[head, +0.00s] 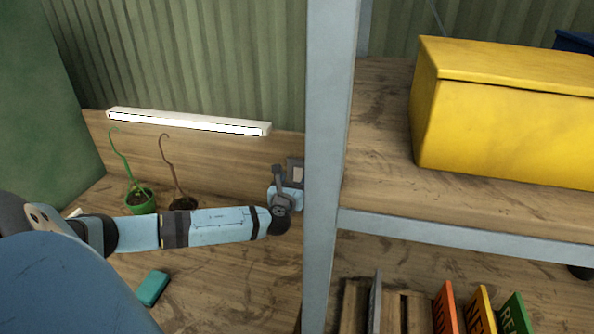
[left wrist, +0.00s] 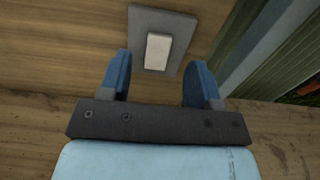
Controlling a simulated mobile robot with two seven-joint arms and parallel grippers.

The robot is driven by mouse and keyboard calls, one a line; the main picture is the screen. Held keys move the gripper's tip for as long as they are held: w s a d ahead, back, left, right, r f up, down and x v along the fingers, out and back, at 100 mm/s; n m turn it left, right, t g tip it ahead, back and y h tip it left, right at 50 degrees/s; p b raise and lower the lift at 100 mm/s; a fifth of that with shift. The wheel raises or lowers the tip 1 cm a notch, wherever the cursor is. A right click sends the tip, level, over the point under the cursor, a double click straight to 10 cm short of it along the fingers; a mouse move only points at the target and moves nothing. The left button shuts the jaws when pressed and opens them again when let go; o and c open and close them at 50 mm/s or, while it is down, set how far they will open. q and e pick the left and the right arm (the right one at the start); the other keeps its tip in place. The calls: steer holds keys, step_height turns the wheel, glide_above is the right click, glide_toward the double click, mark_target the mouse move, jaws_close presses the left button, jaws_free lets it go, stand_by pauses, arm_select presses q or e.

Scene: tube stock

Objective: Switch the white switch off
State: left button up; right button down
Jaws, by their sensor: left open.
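The white switch (left wrist: 157,51) is a rocker on a grey plate (left wrist: 184,29) fixed to a wooden board. In the left wrist view it lies straight ahead, between the fingertips as seen. In the head view the grey plate (head: 291,165) shows just left of the metal post, partly hidden by my gripper. My left gripper (left wrist: 159,68) is open and empty, with its two blue fingers pointing at the plate. It also shows in the head view (head: 289,181), close to the plate. I cannot tell whether it touches the switch. My right gripper is not in view.
A white light bar (head: 188,122) looks lit above the board. A teal block (head: 152,288) lies below my arm. A grey metal post (head: 325,160) stands right beside my gripper. A yellow box (head: 505,115) sits right.

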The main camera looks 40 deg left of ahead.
mark_target(298, 169)
arm_select(q)
steer(key=shift+x, duration=2.4)
